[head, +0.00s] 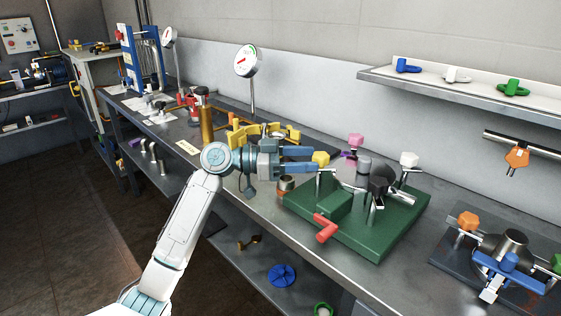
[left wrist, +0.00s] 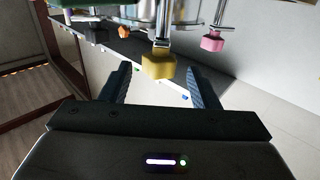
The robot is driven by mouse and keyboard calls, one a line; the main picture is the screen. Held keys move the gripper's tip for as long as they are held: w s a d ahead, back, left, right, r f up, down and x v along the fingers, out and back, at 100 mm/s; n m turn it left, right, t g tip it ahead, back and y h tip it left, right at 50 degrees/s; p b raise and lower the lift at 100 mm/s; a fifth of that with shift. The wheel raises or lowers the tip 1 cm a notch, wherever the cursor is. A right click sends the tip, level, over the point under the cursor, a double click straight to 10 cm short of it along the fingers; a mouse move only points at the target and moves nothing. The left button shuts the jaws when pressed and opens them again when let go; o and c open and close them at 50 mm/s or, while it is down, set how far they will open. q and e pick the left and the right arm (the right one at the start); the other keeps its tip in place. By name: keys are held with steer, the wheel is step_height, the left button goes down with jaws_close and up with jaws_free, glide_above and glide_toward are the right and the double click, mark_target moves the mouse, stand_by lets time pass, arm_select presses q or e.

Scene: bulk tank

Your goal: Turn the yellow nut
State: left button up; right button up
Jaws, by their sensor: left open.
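The yellow nut (head: 321,158) sits on a metal stem at the left side of a green fixture (head: 340,238) on the bench. In the left wrist view the yellow nut (left wrist: 158,64) lies between the fingertips, with room on both sides and no visible contact. My left gripper (head: 314,160) is open with its blue fingers reaching right to the nut; it also shows open in the left wrist view (left wrist: 158,72). A pink nut (left wrist: 213,41) hangs to the right there. My right gripper is not in view.
The fixture also carries a pink knob (head: 356,140), a white knob (head: 408,159) and a red handle (head: 326,228). Yellow parts (head: 262,131) and a gauge (head: 247,61) stand behind my gripper. Another fixture with an orange knob (head: 468,220) stands at right.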

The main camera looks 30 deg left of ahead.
arm_select(q)
steer(key=b+v, duration=0.1)
steer(key=v, duration=0.6)
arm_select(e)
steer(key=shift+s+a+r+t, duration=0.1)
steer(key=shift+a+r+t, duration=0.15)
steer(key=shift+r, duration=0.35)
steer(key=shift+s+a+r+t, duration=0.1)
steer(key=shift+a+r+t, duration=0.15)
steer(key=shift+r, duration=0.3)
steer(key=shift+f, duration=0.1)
